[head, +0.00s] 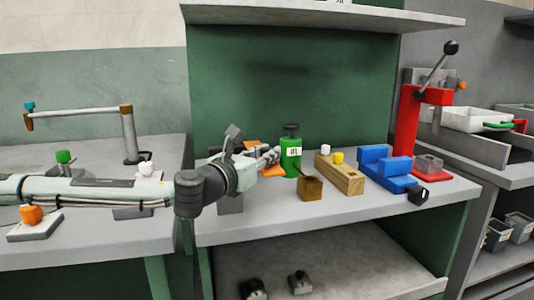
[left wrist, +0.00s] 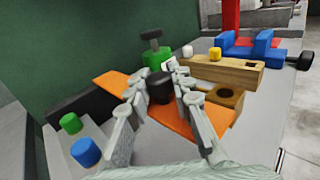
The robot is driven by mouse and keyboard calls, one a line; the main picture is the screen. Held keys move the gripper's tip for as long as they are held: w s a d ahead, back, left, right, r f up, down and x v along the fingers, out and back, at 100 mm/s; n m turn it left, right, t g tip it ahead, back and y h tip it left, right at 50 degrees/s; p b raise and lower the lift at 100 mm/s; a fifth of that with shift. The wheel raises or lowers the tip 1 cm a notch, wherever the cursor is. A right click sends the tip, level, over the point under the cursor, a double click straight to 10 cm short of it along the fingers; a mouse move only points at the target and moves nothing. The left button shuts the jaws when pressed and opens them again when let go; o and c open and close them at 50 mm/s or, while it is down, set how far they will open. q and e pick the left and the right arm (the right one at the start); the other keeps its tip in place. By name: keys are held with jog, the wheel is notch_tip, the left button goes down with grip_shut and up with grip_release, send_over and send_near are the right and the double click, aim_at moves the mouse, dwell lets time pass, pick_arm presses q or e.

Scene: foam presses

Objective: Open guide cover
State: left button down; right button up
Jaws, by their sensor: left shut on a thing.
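A flat orange plate, which looks like the guide cover (left wrist: 112,84), lies at the back of the bench by the green panel. It also shows in the head view (head: 274,172), partly hidden by my left gripper. A dark round knob (left wrist: 160,90) stands up from the plate. My left gripper (left wrist: 157,76) is over the plate with its fingers on both sides of the knob, shut on it. In the head view my left gripper (head: 266,157) reaches in from the left. I cannot see any gap under the plate. My right gripper is not in view.
A brown block with a hole (head: 310,188), a wooden block (head: 342,176), a blue vise (head: 384,168) and a red press (head: 407,125) stand further right. A shelf (head: 325,15) overhangs the bench.

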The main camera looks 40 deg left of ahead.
pick_arm(q)
jog(key=c, duration=1.3)
grip_release()
jog(key=s, duration=0.7)
jog(key=shift+s+d, duration=0.25)
jog(key=shift+s, duration=0.05)
jog(key=shift+f, duration=0.1)
